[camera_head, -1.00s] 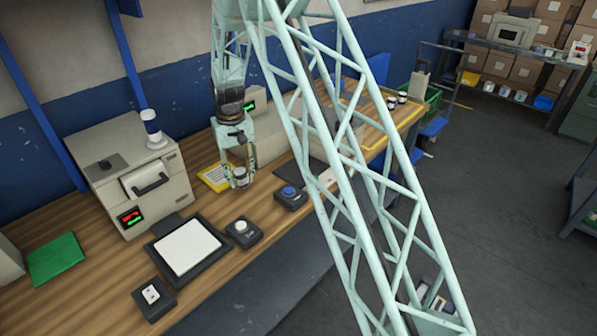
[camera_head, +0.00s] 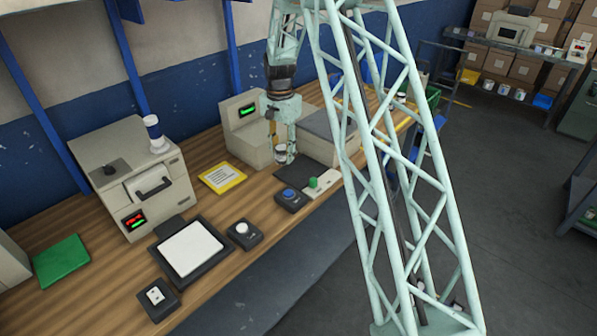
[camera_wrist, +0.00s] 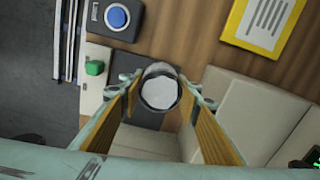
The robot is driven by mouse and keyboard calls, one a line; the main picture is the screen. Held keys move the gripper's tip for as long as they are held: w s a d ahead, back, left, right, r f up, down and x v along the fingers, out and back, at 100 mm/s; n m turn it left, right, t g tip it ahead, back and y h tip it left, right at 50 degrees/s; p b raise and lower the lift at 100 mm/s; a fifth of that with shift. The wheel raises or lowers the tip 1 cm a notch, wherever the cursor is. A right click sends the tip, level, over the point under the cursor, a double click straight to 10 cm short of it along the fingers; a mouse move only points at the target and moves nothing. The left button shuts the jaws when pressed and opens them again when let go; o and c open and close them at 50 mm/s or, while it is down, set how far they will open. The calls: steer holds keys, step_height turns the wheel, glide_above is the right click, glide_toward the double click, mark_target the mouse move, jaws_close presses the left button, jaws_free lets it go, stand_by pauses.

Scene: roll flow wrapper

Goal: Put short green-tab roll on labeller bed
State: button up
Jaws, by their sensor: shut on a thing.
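My gripper (camera_head: 280,156) is shut on a short roll (camera_wrist: 159,90) with a pale round top and a dark rim; no green tab shows on it. The roll also shows small between the fingers in the head view (camera_head: 281,151). In the wrist view, the roll is above or close to a dark flat pad (camera_wrist: 140,140); the gap cannot be told. The pad also shows in the head view (camera_head: 292,174). A cream machine with a green display (camera_head: 244,135) stands beside my gripper. Which part is the labeller bed is not marked.
A blue-button box (camera_head: 291,198) and a pale plate with a green knob (camera_head: 314,183) lie at the pad's front. A yellow-framed sheet (camera_head: 223,177), a black-framed white pad (camera_head: 192,248) and a white-button box (camera_head: 244,232) lie to the left. A cream box machine (camera_head: 146,185) stands behind.

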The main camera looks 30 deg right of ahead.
steer(key=d+r+m+p, duration=0.1)
steer(key=d+r+m, duration=0.1)
steer(key=d+m, duration=0.2)
steer(key=d, duration=0.2)
steer(key=shift+s+d+m, duration=0.3)
steer(key=shift+s, duration=0.1)
steer(key=shift+r, duration=0.1)
glide_above(299, 172)
steer(key=shift+f, duration=3.1)
steer(key=shift+f, duration=0.1)
steer(key=shift+f, duration=1.8)
steer(key=shift+f+b, duration=0.15)
steer(key=shift+b, duration=0.15)
steer(key=o, duration=0.9)
